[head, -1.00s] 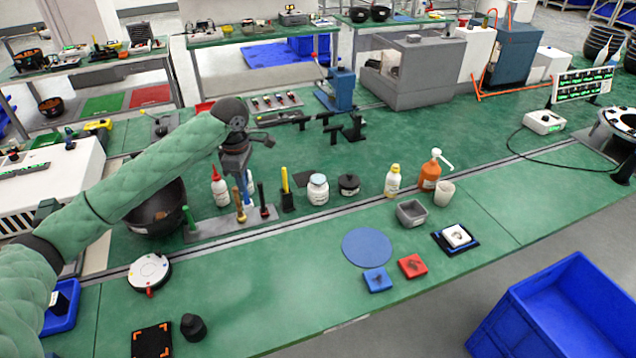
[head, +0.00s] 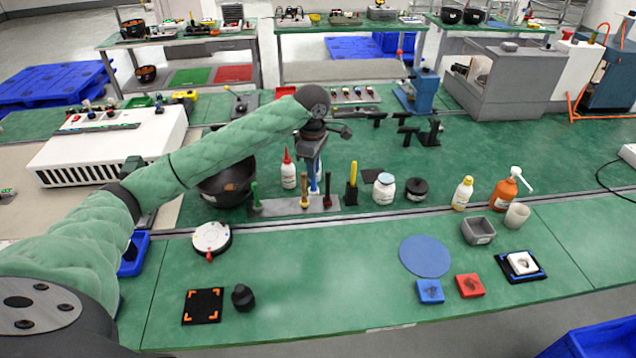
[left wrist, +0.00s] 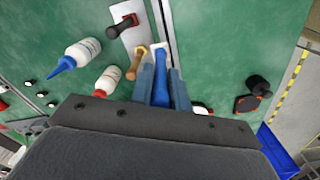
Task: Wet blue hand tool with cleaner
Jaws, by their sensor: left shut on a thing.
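My left gripper (head: 313,182) is shut on the blue hand tool (left wrist: 161,82), which shows between its two fingers in the left wrist view. In the head view the blue tool (head: 314,186) is partly hidden and stands over the grey tool rack (head: 282,207). I cannot tell whether its lower end is in the rack or just above it. A red-capped white bottle (head: 289,175) and a blue-nozzled bottle (left wrist: 83,51) stand behind. No cleaner label is readable.
A black bowl (head: 225,188) stands left of the rack. A yellow tool in a holder (head: 351,188), a white jar (head: 384,190), a yellow-capped bottle (head: 462,194) and an orange pump bottle (head: 504,190) stand to the right. The front bench around a blue disc (head: 425,256) has free room.

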